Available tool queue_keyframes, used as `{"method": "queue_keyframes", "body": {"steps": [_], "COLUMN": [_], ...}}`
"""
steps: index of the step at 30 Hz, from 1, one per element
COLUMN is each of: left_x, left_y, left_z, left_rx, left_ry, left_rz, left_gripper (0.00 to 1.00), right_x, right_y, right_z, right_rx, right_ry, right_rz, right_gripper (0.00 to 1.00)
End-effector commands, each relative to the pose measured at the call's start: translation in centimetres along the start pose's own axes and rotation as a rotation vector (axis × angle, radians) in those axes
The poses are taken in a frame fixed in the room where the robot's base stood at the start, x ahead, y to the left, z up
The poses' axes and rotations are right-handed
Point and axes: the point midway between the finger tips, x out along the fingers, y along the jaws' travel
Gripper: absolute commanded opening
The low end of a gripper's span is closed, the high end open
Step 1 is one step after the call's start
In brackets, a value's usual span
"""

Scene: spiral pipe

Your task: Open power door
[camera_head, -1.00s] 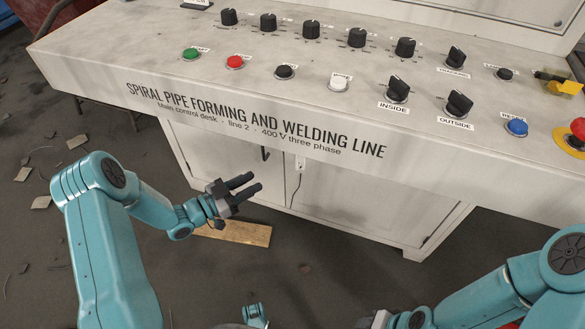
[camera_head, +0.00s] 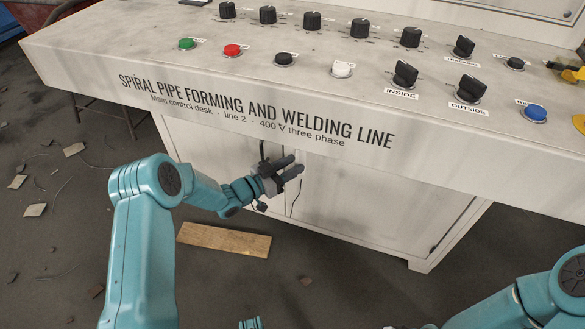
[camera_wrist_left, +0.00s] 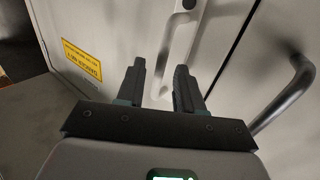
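The grey-white cabinet under the control desk has two doors; the left wrist view shows a door face (camera_wrist_left: 115,30) with a yellow warning label (camera_wrist_left: 82,62). A pale lever handle (camera_wrist_left: 181,42) with a black round lock at its top is on the door. My left gripper (camera_head: 295,166) is in front of the cabinet, below the desk edge. In the left wrist view its two dark fingers (camera_wrist_left: 160,80) are apart, with the lower part of the pale handle showing between them; contact cannot be told. My right arm (camera_head: 500,318) shows at the lower right, its gripper out of frame.
A dark curved bar handle (camera_wrist_left: 290,92) is right of the left fingers. The desk (camera_head: 200,85) overhangs the cabinet and carries knobs and buttons. A wooden board (camera_head: 224,240) lies on the floor below my left arm, with debris at left.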

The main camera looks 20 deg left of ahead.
Motion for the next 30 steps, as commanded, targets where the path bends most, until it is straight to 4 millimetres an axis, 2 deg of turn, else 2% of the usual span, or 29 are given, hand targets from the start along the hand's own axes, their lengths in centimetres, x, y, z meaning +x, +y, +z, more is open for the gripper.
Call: {"method": "queue_keyframes", "body": {"steps": [3, 11, 12, 14, 15, 30], "left_x": [0.66, 0.73, 0.73, 0.72, 0.71, 0.68], "left_y": [0.03, 0.01, 0.01, 0.01, 0.01, -0.01], "left_z": [0.01, -0.06, -0.06, -0.05, -0.05, -0.05], "left_rx": [0.0, 0.0, 0.0, 0.0, 0.0, 0.0], "left_ry": [0.0, 0.0, 0.0, 0.0, 0.0, 0.0], "left_rz": [0.0, -0.001, -0.001, -0.001, -0.001, -0.001], "left_gripper": [0.36, 0.36, 0.23, 0.04, 0.0, 0.0], "right_x": [0.21, 0.17, 0.17, 0.17, 0.17, 0.18], "right_y": [0.08, 0.06, 0.06, 0.06, 0.06, 0.06], "right_z": [-0.15, -0.18, -0.18, -0.17, -0.17, -0.15], "right_rx": [-0.001, -0.001, -0.001, -0.001, -0.001, -0.001], "right_ry": [0.005, 0.006, 0.006, 0.006, 0.006, 0.005], "right_rz": [0.0, 0.0, 0.0, 0.0, 0.0, 0.0], "right_gripper": [0.43, 0.43, 0.43, 0.43, 0.43, 0.43]}}
